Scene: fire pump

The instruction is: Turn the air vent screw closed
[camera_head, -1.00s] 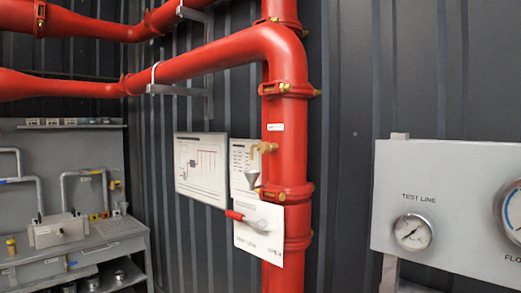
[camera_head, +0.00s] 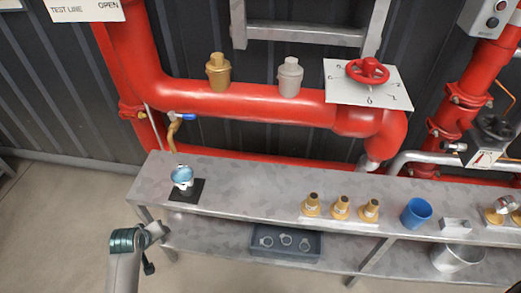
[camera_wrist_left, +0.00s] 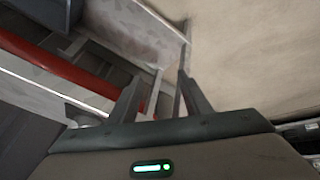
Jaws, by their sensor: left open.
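I cannot tell for sure which part is the air vent screw. A brass fitting (camera_head: 218,72) and a silver-grey fitting (camera_head: 290,77) stand upright on the red horizontal pipe (camera_head: 180,93) in the head view. My left arm comes in at the lower left, low in front of the bench and well apart from both fittings. In the left wrist view my left gripper (camera_wrist_left: 160,88) has its two fingers spread, with nothing between them. My right gripper is not in view.
A grey bench (camera_head: 255,185) runs below the pipe. On it are a blue-topped piece (camera_head: 182,175), several brass fittings (camera_head: 340,207) and a blue cup (camera_head: 415,214). A red handwheel (camera_head: 367,71) stands right of the fittings. Open floor (camera_head: 50,220) lies at left.

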